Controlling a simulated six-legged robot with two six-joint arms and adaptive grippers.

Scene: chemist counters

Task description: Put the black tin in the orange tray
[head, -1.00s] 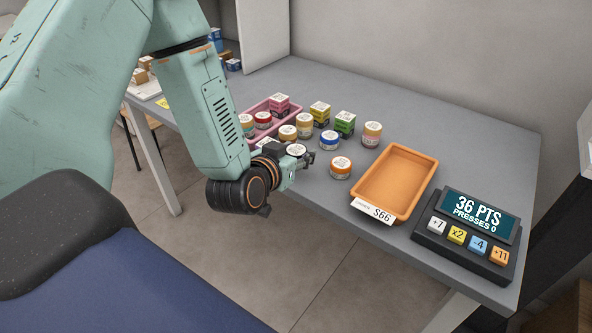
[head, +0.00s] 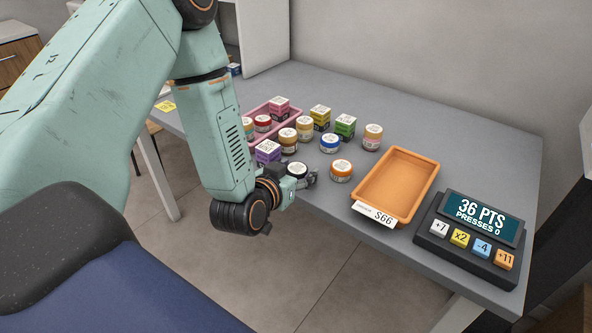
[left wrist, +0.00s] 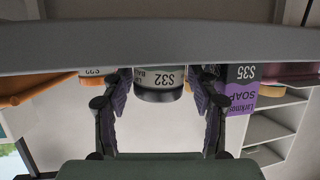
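The black tin (head: 297,169), with a white label on top, is at the front edge of the counter, beside the purple soap box. My left gripper (head: 309,180) is low at the counter's edge, next to it. In the left wrist view the black tin (left wrist: 160,94), marked S32, is between the two fingers (left wrist: 162,92), with a gap at the right finger; the fingers look open. The orange tray (head: 395,187) is empty, to the right on the counter, with an S66 tag at its front. My right gripper is not in view.
An orange-lidded tin (head: 341,170) stands between the black tin and the tray. The purple box (head: 268,151), an amber tin (head: 287,138) and a blue-lidded tin (head: 330,143) are close by. A button panel (head: 470,235) is right of the tray. Counter behind the tray is clear.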

